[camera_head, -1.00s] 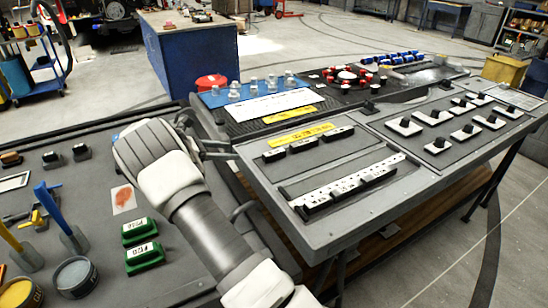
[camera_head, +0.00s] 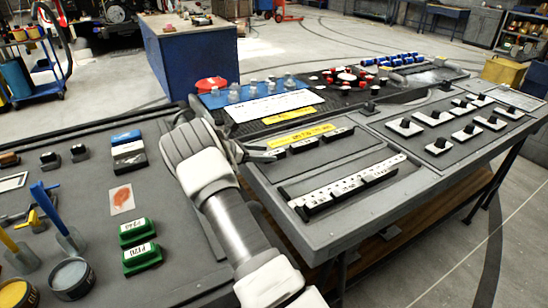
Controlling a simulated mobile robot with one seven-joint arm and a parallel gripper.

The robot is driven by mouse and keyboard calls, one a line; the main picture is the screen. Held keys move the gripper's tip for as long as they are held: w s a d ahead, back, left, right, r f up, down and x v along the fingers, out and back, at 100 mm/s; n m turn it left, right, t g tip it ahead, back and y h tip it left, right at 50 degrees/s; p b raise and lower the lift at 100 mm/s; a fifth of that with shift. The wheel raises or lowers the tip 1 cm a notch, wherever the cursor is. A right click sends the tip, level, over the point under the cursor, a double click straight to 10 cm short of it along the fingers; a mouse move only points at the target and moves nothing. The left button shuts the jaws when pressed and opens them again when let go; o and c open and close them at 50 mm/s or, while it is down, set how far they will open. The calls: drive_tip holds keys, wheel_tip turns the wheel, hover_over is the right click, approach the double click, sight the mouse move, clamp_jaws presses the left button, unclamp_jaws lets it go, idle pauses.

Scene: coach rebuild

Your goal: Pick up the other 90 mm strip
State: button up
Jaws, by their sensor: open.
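My gripper (camera_head: 262,153) is at the left edge of the right-hand tray, its fingers pointing right. It is open, with the fingertips close to the left end of a row of short black strips (camera_head: 303,146). I cannot tell whether they touch. A longer white strip with dark markings (camera_head: 340,187) lies in the lower section of the tray, with black pieces along its front side. Lengths are not readable, so I cannot tell which piece is the 90 mm strip. My wrist hides part of the tray's left edge.
Yellow labels (camera_head: 299,137) lie behind the black row. White switch-like blocks (camera_head: 433,118) fill the tray's right section. On the left-hand bench are green blocks (camera_head: 141,258), a blue-and-white block stack (camera_head: 128,150) and a grey can (camera_head: 72,278).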

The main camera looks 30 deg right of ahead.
sight(271, 153)
drive_tip(key=x, duration=0.3)
drive_tip(key=shift+d+f, duration=0.1)
drive_tip(key=shift+d, duration=0.05)
clamp_jaws()
